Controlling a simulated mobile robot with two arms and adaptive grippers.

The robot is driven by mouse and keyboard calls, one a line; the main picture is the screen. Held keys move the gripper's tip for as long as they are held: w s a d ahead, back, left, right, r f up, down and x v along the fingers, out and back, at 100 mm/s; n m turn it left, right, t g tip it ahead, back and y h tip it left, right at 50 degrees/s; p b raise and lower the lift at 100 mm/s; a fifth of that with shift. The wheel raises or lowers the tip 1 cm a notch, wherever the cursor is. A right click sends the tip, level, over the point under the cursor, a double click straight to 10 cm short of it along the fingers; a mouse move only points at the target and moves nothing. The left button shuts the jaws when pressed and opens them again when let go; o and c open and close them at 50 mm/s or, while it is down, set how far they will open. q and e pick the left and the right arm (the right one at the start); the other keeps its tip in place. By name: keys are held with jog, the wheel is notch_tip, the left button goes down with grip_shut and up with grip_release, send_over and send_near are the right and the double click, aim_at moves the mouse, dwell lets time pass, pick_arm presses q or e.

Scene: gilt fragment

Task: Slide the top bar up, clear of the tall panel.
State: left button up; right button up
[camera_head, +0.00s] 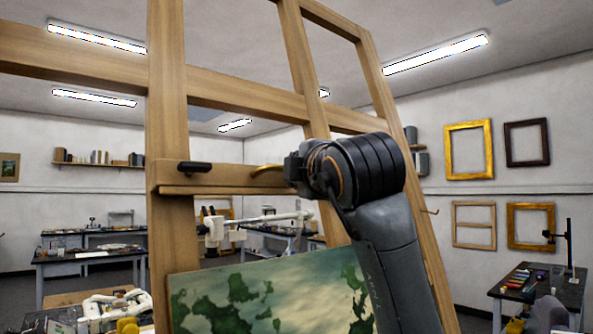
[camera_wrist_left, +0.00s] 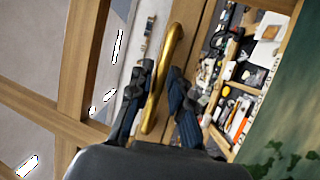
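The top bar (camera_head: 225,178) is a wooden crosspiece with a ledge on the easel, with a black knob (camera_head: 195,167) and a curved brass handle (camera_head: 266,170). The painted green and cream panel (camera_head: 255,295) stands below it. In the head view an open gap separates the bar from the panel's top edge. My left gripper (camera_head: 288,170) is at the handle's right end. My right gripper is in neither view.
The easel's uprights (camera_head: 168,90) and upper crosspiece (camera_head: 245,95) frame the bar. Tables with tools (camera_head: 90,255) stand behind it. A table (camera_head: 530,280) is at the right. Empty frames (camera_head: 468,150) hang on the wall.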

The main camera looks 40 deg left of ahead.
pick_arm(q)
jog(key=r+v, duration=0.1)
jog(key=v, duration=1.1)
jog(key=shift+f, duration=0.5)
jog(key=shift+w, duration=0.1)
